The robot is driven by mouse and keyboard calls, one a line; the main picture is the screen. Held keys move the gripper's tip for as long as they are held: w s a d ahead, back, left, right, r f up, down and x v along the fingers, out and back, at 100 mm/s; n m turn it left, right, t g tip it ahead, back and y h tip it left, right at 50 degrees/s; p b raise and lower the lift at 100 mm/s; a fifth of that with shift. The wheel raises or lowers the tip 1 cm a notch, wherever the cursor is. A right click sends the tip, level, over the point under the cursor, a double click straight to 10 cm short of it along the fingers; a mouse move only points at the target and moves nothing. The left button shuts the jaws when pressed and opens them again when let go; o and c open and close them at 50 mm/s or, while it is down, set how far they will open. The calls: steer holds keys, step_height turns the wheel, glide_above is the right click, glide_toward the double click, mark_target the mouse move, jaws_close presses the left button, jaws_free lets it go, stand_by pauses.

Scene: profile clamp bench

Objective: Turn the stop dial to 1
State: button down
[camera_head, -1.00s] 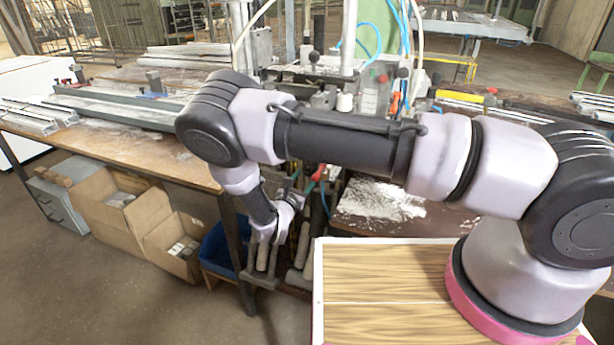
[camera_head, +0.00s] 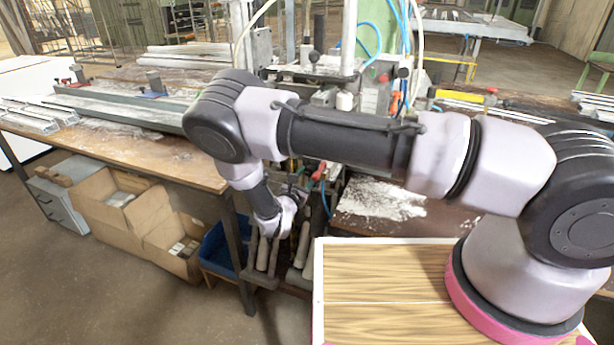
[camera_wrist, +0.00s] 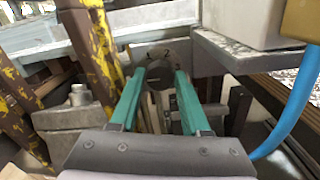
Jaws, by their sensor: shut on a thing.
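The marks are too small and blurred to read surely, and I cannot tell the dial's setting. My gripper (camera_wrist: 160,76) has two teal fingers, one on each side of the dial's middle. It is shut on the dial's knob, which is mostly hidden between the fingertips. In the head view the wrist end of my arm hangs at the machine's front, and the dial and fingers are not clear there.
In the wrist view a worn yellow-brown post (camera_wrist: 93,50) stands close left, and a grey metal ledge (camera_wrist: 240,55) juts in at right. A blue hose (camera_wrist: 293,110) curves at far right. In the head view a wooden workbench (camera_head: 150,150) and cardboard boxes (camera_head: 120,210) lie left.

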steer(key=m, duration=0.6)
steer(key=shift+f+m, duration=0.15)
steer(key=shift+m, duration=2.55)
steer(key=shift+s, duration=0.1)
steer(key=c, duration=0.7)
jaws_free()
steer(key=shift+o, duration=0.2)
steer(key=v, duration=1)
steer(key=shift+s, duration=0.35)
